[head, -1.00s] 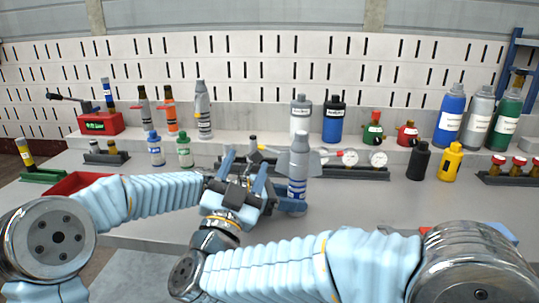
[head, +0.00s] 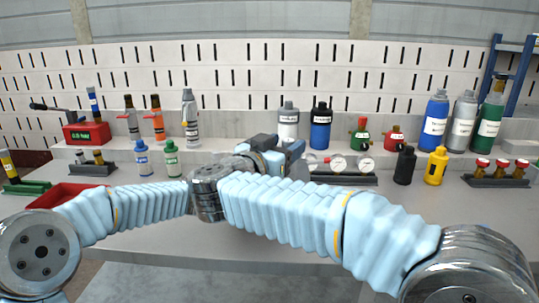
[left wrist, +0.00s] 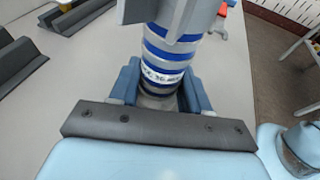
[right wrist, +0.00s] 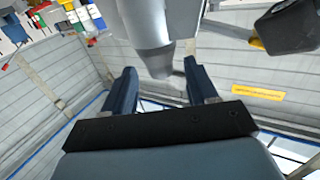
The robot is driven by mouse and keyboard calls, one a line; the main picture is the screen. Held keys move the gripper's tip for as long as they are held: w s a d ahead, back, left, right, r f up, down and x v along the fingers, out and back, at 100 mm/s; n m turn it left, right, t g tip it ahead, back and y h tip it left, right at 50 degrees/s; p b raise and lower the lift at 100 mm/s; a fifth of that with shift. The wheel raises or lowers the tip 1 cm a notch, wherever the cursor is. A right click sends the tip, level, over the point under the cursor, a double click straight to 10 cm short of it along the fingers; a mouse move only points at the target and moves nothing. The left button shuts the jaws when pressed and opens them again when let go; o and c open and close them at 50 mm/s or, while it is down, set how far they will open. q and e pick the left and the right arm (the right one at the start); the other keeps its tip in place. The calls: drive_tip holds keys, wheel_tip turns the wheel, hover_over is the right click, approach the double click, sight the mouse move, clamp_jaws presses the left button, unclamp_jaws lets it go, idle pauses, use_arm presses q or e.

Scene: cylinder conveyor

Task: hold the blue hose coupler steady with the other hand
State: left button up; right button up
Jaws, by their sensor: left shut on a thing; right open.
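The blue hose coupler (left wrist: 160,60), a silver cylinder with blue bands and a white label, stands between my left gripper's fingers (left wrist: 161,88) in the left wrist view. That gripper is shut on it. A grey plate-like part covers its upper portion there. In the right wrist view, a grey cylinder with a narrowed end (right wrist: 152,38), apparently part of the coupler, lies just beyond my open right gripper (right wrist: 162,82). The fingers sit apart on either side of its end. In the head view, my right gripper (head: 283,146) and arm hide the coupler and left gripper.
Behind the grippers stand a white-grey bottle (head: 288,122) and a blue bottle (head: 321,128). A gauge rack (head: 345,179) is just right of the grippers. Black (head: 405,165) and yellow (head: 436,167) bottles stand farther right. The front right tabletop is clear. A red tray (head: 68,193) lies left.

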drive_tip(key=shift+x, duration=1.3)
drive_tip(key=shift+a, duration=0.1)
clamp_jaws()
